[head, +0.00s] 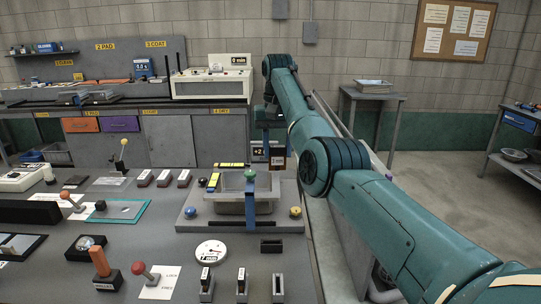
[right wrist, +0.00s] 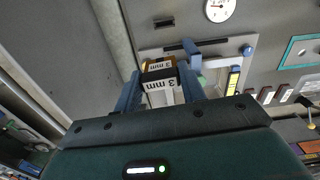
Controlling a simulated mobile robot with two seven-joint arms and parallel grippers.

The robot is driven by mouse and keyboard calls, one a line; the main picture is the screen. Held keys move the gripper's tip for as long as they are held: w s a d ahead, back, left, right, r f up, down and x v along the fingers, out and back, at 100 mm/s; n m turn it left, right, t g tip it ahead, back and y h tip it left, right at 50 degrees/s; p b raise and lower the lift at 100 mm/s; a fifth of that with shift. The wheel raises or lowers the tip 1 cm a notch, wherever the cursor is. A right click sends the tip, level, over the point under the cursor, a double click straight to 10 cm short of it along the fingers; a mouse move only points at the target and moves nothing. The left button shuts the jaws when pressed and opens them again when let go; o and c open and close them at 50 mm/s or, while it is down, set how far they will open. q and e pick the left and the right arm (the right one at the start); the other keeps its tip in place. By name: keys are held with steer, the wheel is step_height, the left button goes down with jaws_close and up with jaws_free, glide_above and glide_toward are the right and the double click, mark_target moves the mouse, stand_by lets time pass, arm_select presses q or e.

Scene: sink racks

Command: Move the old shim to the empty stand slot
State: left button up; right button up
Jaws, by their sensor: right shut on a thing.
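My right gripper (head: 268,143) is shut on a dark shim marked 3 mm (head: 277,160). It holds the shim above the back right of the basin fixture (head: 187,222). In the right wrist view the shim (right wrist: 160,84) sits between the blue fingers of the gripper (right wrist: 162,90), its labels facing the camera. My left gripper is out of view.
Levers with red and orange knobs (head: 140,269) stand to the left. The fixture has upright knobs (head: 295,212). The bench's right edge is near my arm.

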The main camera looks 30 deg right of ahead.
steer(key=s+a+f+n, duration=0.4)
steer(key=s+f+n, duration=0.3)
steer(key=f+n, duration=0.1)
steer(key=s+a+f+n, duration=0.3)
steer(key=s+f+n, duration=0.3)
steer(key=f+n, duration=0.3)
steer(key=shift+s+a, duration=0.4)
steer(key=shift+f+b, duration=0.55)
steer(key=shift+f, duration=2.35)
steer(key=shift+p, duration=0.55)
